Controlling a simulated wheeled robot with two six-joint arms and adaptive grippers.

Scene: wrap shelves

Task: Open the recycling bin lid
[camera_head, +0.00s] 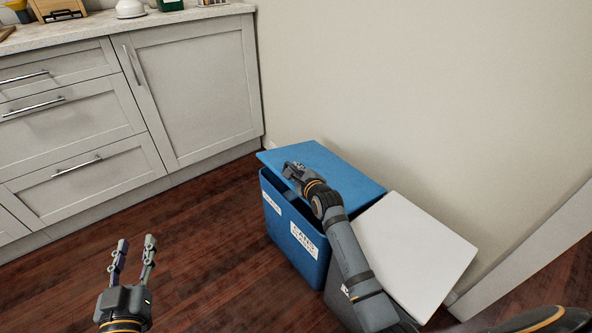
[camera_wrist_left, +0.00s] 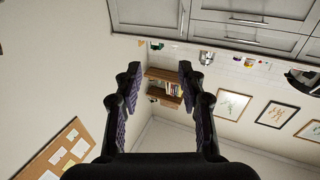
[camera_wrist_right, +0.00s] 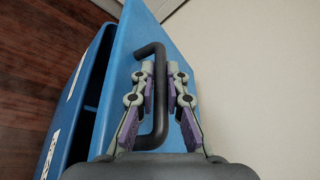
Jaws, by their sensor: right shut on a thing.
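The blue recycling bin (camera_head: 292,232) stands on the floor by the wall, with white labels on its front. Its blue lid (camera_head: 330,165) is tilted up a little, with a dark gap along the front edge. In the right wrist view the lid (camera_wrist_right: 140,22) carries a dark bar handle (camera_wrist_right: 150,48). My right gripper (camera_wrist_right: 160,80) is shut on this handle, with a finger on each side of it. In the head view the right gripper (camera_head: 292,170) is over the lid's front part. My left gripper (camera_head: 134,245) is open and empty, over the floor to the left.
A second bin with a white lid (camera_head: 415,250) stands right of the blue bin, partly behind my right arm. Grey cabinets (camera_head: 190,95) with a countertop are at the back left. The wall (camera_head: 430,90) is close behind the bins. The wooden floor (camera_head: 200,235) is clear at left.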

